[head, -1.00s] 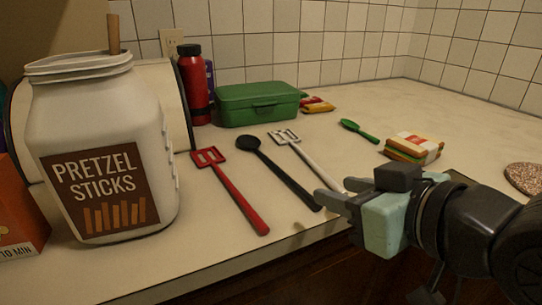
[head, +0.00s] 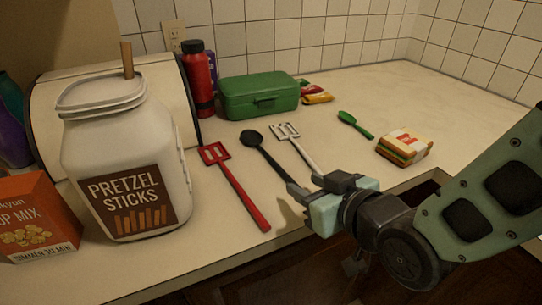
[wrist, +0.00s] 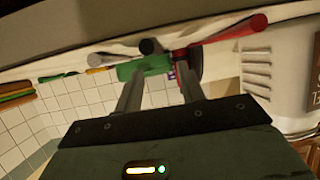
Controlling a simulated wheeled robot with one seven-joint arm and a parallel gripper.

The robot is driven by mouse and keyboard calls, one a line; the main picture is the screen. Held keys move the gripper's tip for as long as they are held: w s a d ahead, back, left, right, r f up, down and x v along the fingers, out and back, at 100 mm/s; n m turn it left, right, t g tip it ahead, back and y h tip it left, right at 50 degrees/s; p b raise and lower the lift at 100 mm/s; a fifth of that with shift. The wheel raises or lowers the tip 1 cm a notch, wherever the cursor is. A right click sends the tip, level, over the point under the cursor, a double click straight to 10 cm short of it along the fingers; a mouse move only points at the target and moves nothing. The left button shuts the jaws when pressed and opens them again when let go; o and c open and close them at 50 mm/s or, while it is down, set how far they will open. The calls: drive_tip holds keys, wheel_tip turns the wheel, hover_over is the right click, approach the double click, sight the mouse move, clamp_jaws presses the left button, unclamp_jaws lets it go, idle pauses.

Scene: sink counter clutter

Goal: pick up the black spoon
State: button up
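The black spoon (head: 265,153) lies on the counter between the red slotted spatula (head: 235,188) and the white-handled slotted turner (head: 293,143). Its bowl points to the back and its handle runs toward the front edge. My gripper (head: 303,184) is at the handle's front end, which it partly hides. In the wrist view, my gripper (wrist: 160,88) has its two fingers apart with nothing held between them. The dark end of the spoon handle (wrist: 150,47) shows ahead, between the lines of the fingers. Contact cannot be told.
A pretzel jar (head: 125,160) and an orange box (head: 38,220) stand at left. A green lunch box (head: 258,97), red bottle (head: 199,80), green spoon (head: 355,124) and sandwich (head: 404,147) are farther back. The counter at back right is clear.

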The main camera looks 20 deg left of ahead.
sight(290, 177)
drive_tip(key=shift+p+x, duration=0.5)
drive_tip(key=shift+x, duration=2.15)
drive_tip(key=shift+d+f, duration=0.1)
drive_tip(key=shift+d, duration=0.05)
clamp_jaws()
